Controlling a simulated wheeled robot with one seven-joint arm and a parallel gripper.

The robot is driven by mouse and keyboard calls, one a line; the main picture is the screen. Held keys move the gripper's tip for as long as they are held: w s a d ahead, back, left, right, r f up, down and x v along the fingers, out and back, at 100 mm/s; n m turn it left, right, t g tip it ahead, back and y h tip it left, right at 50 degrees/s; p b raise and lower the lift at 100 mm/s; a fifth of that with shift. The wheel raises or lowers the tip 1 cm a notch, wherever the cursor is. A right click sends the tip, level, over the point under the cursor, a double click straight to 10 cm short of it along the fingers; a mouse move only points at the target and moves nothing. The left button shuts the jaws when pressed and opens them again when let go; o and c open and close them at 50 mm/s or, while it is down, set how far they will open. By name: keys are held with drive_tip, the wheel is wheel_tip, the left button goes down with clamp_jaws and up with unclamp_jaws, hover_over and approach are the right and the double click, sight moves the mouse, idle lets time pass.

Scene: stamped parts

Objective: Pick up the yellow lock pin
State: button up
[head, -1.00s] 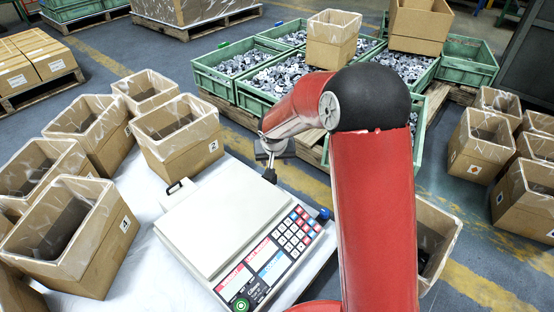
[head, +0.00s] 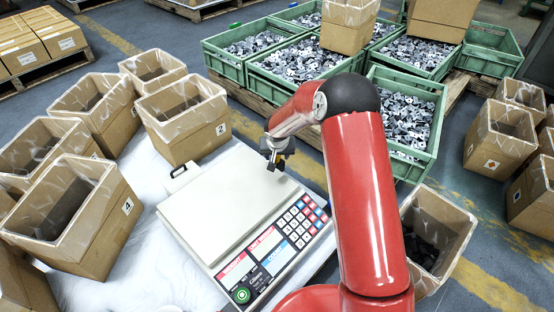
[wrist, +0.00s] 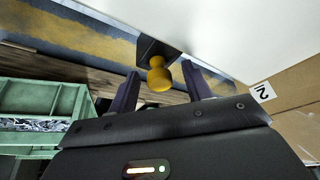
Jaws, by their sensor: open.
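The yellow lock pin (wrist: 158,75) shows its rounded knob in the wrist view, at the edge of a dark block (wrist: 155,49) beside a pale surface. My gripper (wrist: 160,84) is open, with one dark finger on either side of the knob. The knob appears between the fingertips; I cannot tell how deep, and no contact is visible. In the head view my gripper (head: 277,160) points down over the far right part of the scale's pale plate (head: 225,195). The pin cannot be made out there.
The scale's keypad (head: 297,222) faces the near side. Another box (head: 430,240) stands right of my arm. Green crates (head: 225,70) of metal parts lie behind.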

drive_tip(key=c, duration=1)
drive_tip(key=shift+c, duration=0.2)
drive_tip(key=shift+r, duration=0.2)
